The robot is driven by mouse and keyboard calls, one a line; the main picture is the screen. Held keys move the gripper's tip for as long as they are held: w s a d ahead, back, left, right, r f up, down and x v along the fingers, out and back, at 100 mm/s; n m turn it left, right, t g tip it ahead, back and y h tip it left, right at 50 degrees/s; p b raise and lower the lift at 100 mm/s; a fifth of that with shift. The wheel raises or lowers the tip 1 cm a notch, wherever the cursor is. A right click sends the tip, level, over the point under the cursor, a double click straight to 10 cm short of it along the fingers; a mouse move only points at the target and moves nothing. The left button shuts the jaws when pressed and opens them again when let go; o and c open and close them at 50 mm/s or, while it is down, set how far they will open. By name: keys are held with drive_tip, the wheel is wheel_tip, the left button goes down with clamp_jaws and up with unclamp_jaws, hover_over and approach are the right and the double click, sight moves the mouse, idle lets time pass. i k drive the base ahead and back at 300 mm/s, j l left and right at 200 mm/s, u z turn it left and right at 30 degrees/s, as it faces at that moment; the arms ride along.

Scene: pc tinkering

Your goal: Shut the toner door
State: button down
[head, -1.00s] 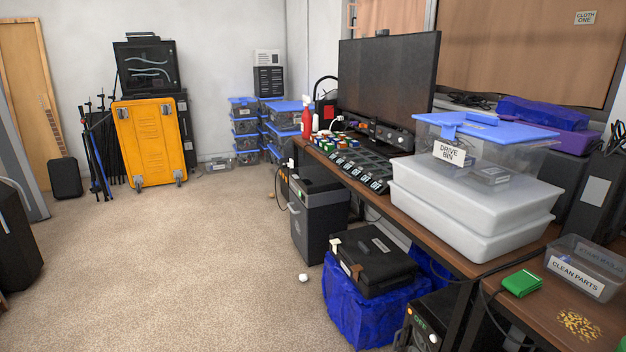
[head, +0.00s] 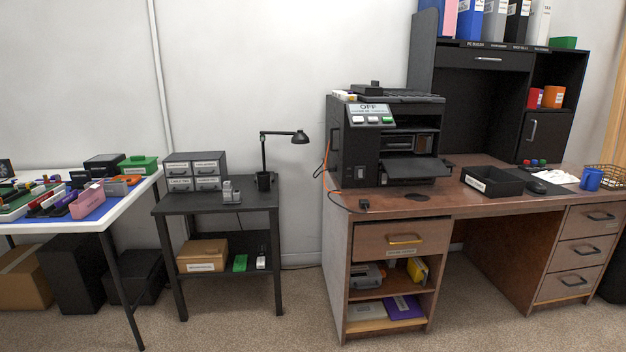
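A black printer (head: 362,145) stands on the left part of the brown wooden desk in the head view. Its front has an opening with a dark unit inside (head: 408,143). A dark flap (head: 412,168) sticks out forward below that opening and looks lowered; it is probably the toner door, but no label on it is readable. A panel marked OFF (head: 368,108) with white and green buttons is at the printer's upper left front. My gripper is not in view.
The desk (head: 450,192) also holds a black open tray (head: 493,181) right of the printer. An orange cable (head: 326,165) hangs at its left. A black side table (head: 215,205) with a lamp stands left. Carpet in front looks clear.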

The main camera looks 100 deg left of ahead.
sight(404, 170)
drive_tip(key=u, duration=1.9)
drive_tip(key=i+j+u, duration=0.25)
drive_tip(key=i+j, duration=0.3)
drive_tip(key=i+j+u, duration=0.2)
drive_tip(key=i+j, duration=0.3)
drive_tip(key=i, duration=0.1)
